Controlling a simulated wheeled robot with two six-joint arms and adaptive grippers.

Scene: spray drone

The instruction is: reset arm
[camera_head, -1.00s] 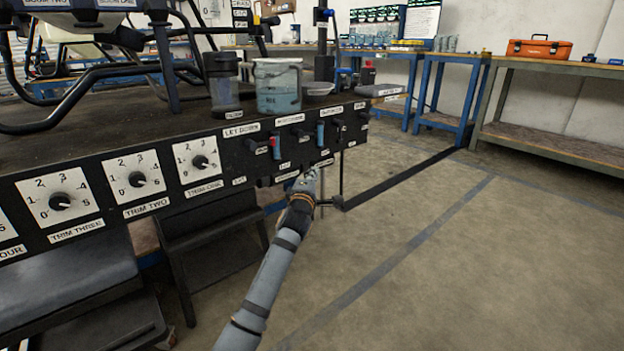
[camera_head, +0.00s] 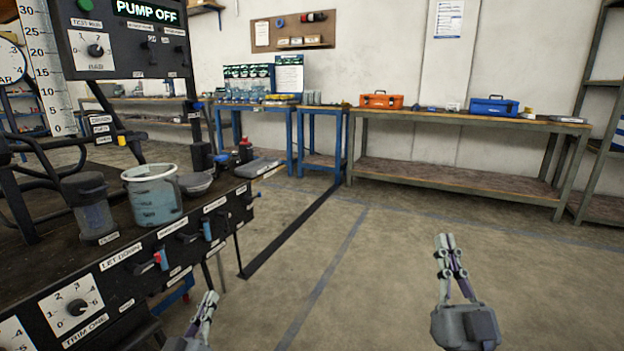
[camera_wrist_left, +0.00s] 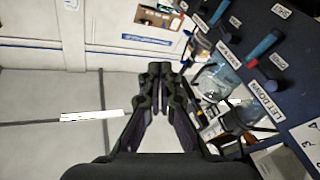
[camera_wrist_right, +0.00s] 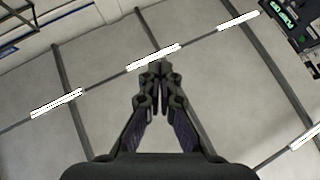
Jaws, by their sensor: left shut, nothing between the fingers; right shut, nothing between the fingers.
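My left gripper (camera_head: 208,304) is at the bottom of the head view, just right of the black bench's front panel. It is shut and empty, its fingertips together in the left wrist view (camera_wrist_left: 160,70). My right gripper (camera_head: 444,243) stands upright over open floor at the right of the head view, apart from everything. It is shut and empty, and in the right wrist view (camera_wrist_right: 160,68) its closed fingers stand against the ceiling.
The black bench (camera_head: 103,283) with switches and a dial fills the left; a measuring jug (camera_head: 153,198) and a cylinder (camera_head: 92,212) stand on it. A workbench (camera_head: 460,120) with orange (camera_head: 381,100) and blue (camera_head: 493,106) toolboxes lines the wall. The middle floor is clear.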

